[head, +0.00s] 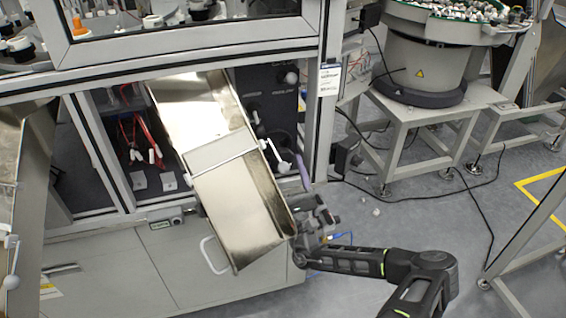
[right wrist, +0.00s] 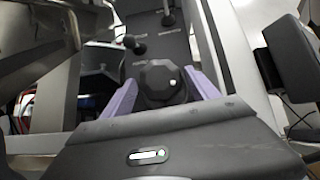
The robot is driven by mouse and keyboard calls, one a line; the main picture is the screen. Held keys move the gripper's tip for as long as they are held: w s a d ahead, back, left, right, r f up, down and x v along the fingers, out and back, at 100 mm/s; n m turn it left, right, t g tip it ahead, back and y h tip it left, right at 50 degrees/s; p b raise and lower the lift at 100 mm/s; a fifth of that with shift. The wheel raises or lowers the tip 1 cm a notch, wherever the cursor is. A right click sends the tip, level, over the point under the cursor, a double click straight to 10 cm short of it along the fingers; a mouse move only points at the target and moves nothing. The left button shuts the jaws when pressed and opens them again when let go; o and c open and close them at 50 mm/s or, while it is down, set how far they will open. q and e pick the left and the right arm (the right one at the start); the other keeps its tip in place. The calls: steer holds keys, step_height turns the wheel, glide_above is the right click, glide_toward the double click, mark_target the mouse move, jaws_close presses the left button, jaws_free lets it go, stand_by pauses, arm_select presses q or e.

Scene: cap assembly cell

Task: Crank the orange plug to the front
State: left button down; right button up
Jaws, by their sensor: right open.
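My right gripper (head: 303,172) is at the right side of the metal chute in the head view, by the machine's corner post. In the right wrist view its two purple fingers (right wrist: 160,95) are open. A dark round knob (right wrist: 158,80) with a small pale dot shows between them; I cannot tell whether they touch it. An orange cone-shaped piece (head: 79,25) stands behind the machine's window at the upper left; I cannot tell whether it is the orange plug. The crank is not clearly identifiable. My left gripper is out of view.
The tilted metal chute (head: 238,205) stands just left of my right gripper. A dark panel (head: 268,95) with knobs lies behind it. A grey bowl feeder (head: 425,65) stands on a white stand (head: 400,120) at the right.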

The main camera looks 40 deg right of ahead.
steer(key=v, duration=0.5)
steer(key=shift+s+a+f+b, duration=0.1)
steer(key=shift+s+f+b, duration=0.15)
steer(key=shift+b, duration=0.1)
stand_by(0.4)
